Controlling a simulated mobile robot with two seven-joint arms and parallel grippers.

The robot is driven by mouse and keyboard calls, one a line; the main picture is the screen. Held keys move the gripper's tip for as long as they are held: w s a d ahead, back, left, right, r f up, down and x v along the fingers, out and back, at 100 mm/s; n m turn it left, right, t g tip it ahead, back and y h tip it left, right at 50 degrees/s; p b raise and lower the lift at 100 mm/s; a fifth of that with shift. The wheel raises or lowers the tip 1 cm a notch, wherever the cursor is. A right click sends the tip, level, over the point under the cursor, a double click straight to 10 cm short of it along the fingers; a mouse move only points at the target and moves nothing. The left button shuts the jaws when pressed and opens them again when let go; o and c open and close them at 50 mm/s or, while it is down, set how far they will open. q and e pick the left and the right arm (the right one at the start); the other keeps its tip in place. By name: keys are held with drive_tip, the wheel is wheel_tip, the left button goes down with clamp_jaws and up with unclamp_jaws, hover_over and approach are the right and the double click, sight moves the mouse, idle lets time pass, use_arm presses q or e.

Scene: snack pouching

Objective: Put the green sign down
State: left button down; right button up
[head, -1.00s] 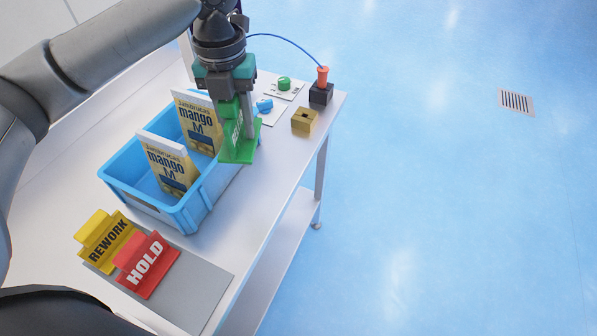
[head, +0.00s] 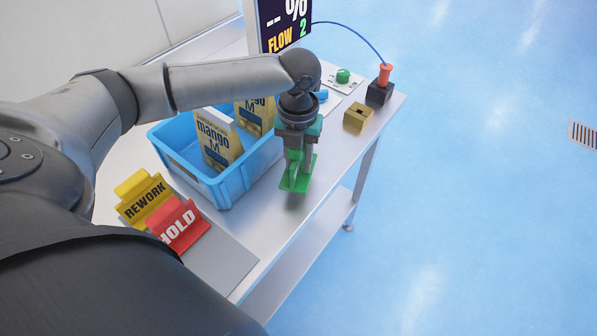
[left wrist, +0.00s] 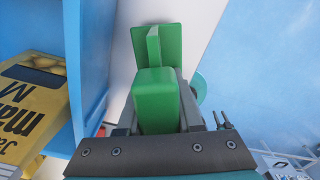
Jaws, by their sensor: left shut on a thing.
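The green sign (head: 297,180) is in the jaws of my left gripper (head: 296,160), which is shut on it. It is over the bare table strip to the right of the blue crate, near the table's right edge. In the left wrist view the green sign (left wrist: 158,90) sits between the fingers, its base pointing away from the camera. I cannot tell whether its base touches the table. The yellow REWORK sign (head: 143,198) and red HOLD sign (head: 180,226) stand on a grey mat (head: 222,258) at the front. My right gripper is not in view.
The blue crate (head: 232,186) holds mango pouches (head: 217,140) just left of the gripper. Behind are a brass block (head: 358,116), a black block with an orange plug (head: 380,92), a green knob (head: 343,76) and a display (head: 283,25). The grey mat's right part is clear.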

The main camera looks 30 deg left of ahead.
sight(298, 173)
use_arm(q)
drive_tip(key=shift+f+b, duration=0.3)
drive_tip(key=shift+f, duration=1.7)
drive_tip(key=shift+f, duration=0.2)
drive_tip(key=c, duration=0.6)
unclamp_jaws()
drive_tip(key=shift+o, duration=0.2)
wheel_tip(298, 173, up, 12)
drive_tip(key=shift+r+p, duration=0.2)
drive_tip(key=shift+p, duration=0.85)
